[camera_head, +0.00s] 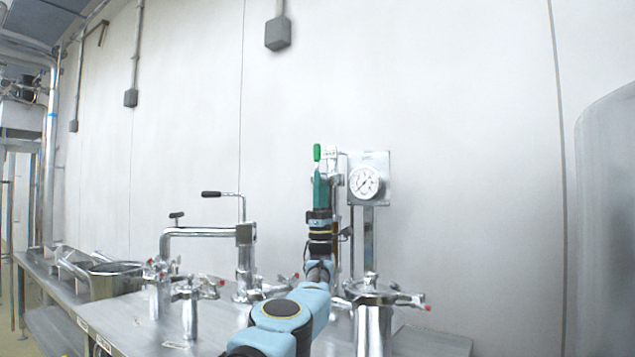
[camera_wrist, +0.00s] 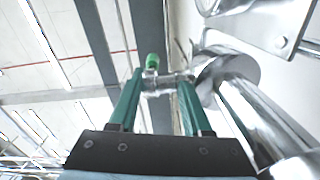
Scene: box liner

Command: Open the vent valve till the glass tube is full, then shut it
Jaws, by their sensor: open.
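The vent valve's green handle (camera_head: 317,152) stands upright just above my gripper (camera_head: 320,178) in the head view, left of the gauge. In the wrist view the green handle (camera_wrist: 152,62) and its small metal valve body (camera_wrist: 160,83) show between and beyond the fingertips of my gripper (camera_wrist: 158,90). The green fingers are apart, one on each side of the valve, and I cannot tell whether either touches it. The glass tube cannot be made out clearly; my arm hides part of the fittings, and no liquid level is readable.
A round pressure gauge (camera_head: 364,182) sits on a metal plate right of my gripper. A bent pipe with a black-handled lever (camera_head: 211,194) stands on the steel table (camera_head: 135,320) to the left. Several metal fittings with red-tipped levers stand around my arm.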

